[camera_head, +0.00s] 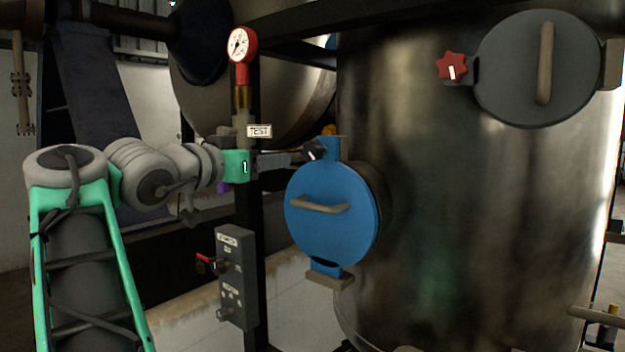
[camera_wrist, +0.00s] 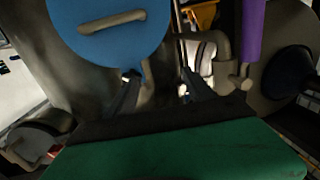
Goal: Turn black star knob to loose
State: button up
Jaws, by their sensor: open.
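The black star knob (camera_head: 315,150) with a white mark sits at the top of the round blue hatch (camera_head: 330,215), beside its upper blue tab. My gripper (camera_head: 300,156) reaches in from the left, with its fingertips right at the knob in the head view; I cannot tell whether they touch it. In the wrist view, the fingers of my gripper (camera_wrist: 160,84) stand apart, below the blue hatch (camera_wrist: 110,30). One finger is close to the hatch's tab, and the knob is not clearly made out there. The gripper is open.
A red star knob (camera_head: 452,67) sits beside a grey round hatch (camera_head: 538,68) on the large metal tank (camera_head: 440,220). A red gauge (camera_head: 242,45) on a pipe and a TEST label (camera_head: 259,131) are above my arm. A grey switch box (camera_head: 236,275) is below.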

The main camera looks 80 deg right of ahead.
aim_at(309, 151)
jog(key=s+g, duration=0.1)
jog(key=s+m+g, duration=0.1)
jog(key=s, duration=0.1)
jog(key=s+r+m+g, duration=0.1)
jog(key=s, duration=0.1)
jog(key=shift+s+y, duration=0.25)
jog(key=shift+y, duration=0.05)
jog(key=p+x, duration=0.1)
jog(key=x, duration=0.6)
jog(key=shift+d+r, duration=0.2)
jog(key=shift+c, duration=0.2)
